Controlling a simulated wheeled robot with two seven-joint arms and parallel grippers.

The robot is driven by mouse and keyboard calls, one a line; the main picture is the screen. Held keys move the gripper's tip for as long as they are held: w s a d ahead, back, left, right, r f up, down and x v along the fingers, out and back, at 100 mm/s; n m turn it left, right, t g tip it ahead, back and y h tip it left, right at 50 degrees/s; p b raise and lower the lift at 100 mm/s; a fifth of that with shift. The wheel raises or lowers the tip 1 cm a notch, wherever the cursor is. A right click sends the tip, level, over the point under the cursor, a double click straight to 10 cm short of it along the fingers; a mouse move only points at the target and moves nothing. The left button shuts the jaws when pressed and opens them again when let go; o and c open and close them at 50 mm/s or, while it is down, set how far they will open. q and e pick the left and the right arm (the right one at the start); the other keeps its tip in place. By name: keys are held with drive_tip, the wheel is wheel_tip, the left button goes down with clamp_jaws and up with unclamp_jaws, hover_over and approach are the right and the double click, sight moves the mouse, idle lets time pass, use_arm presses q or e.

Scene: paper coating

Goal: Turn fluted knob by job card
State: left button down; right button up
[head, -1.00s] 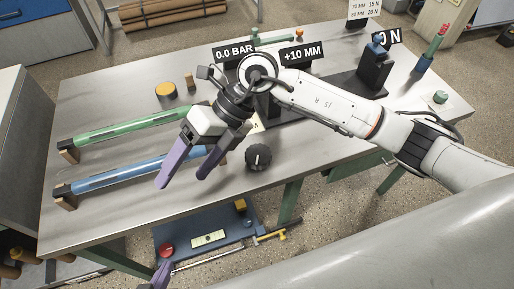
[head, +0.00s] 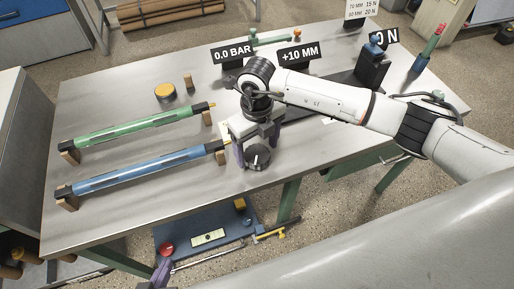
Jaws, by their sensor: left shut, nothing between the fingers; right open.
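The dark fluted knob (head: 258,160) with a white pointer mark sits near the front edge of the steel table. My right gripper (head: 257,152) points down over it, open. One purple finger shows at the knob's left side; the other is mostly hidden, and I cannot tell whether they touch it. A job card (head: 362,10), cut off at the top, shows 70 MM 15 N and 80 MM 20 N. Signs read 0.0 BAR (head: 233,54), +10 MM (head: 298,54) and 0 N (head: 388,38), the last partly covered. My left gripper (head: 161,271) is shut at the bottom edge, only its purple tip showing.
A green roller (head: 135,128) and a blue roller (head: 140,174) lie on wooden blocks at left. A yellow-topped round tin (head: 165,91) stands behind them. A black stand (head: 373,68) is at right. A lower blue shelf (head: 180,240) holds tools. The left front tabletop is clear.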

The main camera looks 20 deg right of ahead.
drive_tip(key=shift+f, duration=0.45)
drive_tip(key=c, duration=1.1)
drive_tip(key=shift+o, duration=0.2)
